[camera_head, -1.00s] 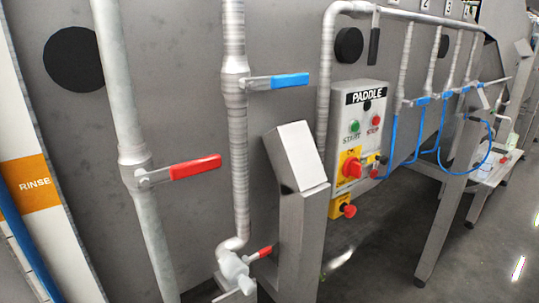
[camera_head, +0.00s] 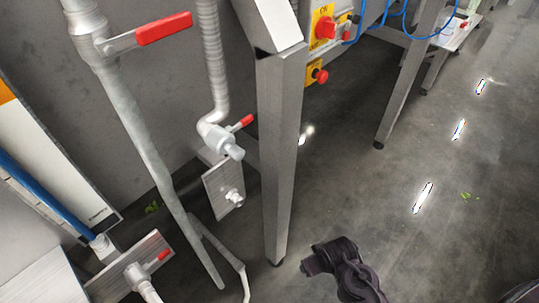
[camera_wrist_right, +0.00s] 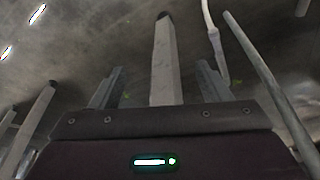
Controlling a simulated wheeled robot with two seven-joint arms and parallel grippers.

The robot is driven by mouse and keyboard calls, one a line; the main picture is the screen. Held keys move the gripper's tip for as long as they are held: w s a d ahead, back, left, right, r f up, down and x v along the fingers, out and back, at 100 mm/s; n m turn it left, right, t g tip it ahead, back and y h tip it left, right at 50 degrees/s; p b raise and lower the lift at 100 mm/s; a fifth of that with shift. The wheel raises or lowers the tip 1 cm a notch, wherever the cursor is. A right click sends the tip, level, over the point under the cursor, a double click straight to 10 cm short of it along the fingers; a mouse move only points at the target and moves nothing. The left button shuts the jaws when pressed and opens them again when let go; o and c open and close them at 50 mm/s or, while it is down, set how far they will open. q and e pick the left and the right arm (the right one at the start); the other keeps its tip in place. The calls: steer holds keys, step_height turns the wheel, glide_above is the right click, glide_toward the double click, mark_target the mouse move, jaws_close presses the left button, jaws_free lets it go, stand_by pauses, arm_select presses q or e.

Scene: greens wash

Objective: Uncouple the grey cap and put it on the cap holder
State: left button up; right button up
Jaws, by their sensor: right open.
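A pale grey fitting (camera_head: 220,140) with a red lever ends the bent pipe at the middle left of the head view; its blunt end may be the grey cap. Just below it a metal plate (camera_head: 216,190) carries a small pale stub (camera_head: 235,197), possibly the cap holder. My right gripper (camera_wrist_right: 160,82) is open and empty in the right wrist view, with a grey post beyond its fingers. A dark part of my own arm (camera_head: 345,270) shows low in the head view, apart from the fitting. My left gripper is not in view.
A thick steel leg (camera_head: 280,150) stands right of the fitting. A straight pipe (camera_head: 135,125) with a red handle runs down at left. At lower left another plate holds a red-levered valve (camera_head: 138,272) with a hose. The floor (camera_head: 430,220) at right is mostly clear.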

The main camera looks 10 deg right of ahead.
mark_target(235, 146)
steer(key=w+a+r+n+t+y, duration=0.1)
steer(key=w+r+n+t, duration=0.3)
steer(key=r, duration=0.6)
steer(key=w+a+r+n+t+y, duration=0.15)
steer(key=w+r+n, duration=0.35)
steer(key=r, duration=0.5)
steer(key=w+a+r+n+t, duration=0.1)
steer(key=w+r+n+t, duration=0.2)
steer(key=r+n, duration=0.55)
steer(key=s+a+r+n+g+y, duration=0.3)
steer(key=a+r+n+y, duration=0.7)
steer(key=n, duration=0.8)
steer(key=shift+t+h, duration=0.35)
steer(key=shift+h, duration=0.3)
steer(key=x, duration=0.1)
steer(key=p+x, duration=0.1)
steer(key=x, duration=0.1)
steer(key=p+x, duration=0.1)
steer(key=x, duration=0.1)
steer(key=shift+w+r, duration=0.25)
steer(key=shift+w, duration=0.25)
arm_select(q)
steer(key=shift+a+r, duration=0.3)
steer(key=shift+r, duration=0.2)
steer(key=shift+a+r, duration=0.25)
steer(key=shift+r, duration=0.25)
arm_select(e)
steer(key=shift+w+a+f, duration=0.25)
steer(key=shift+a+f, duration=0.05)
steer(key=shift+a, duration=0.05)
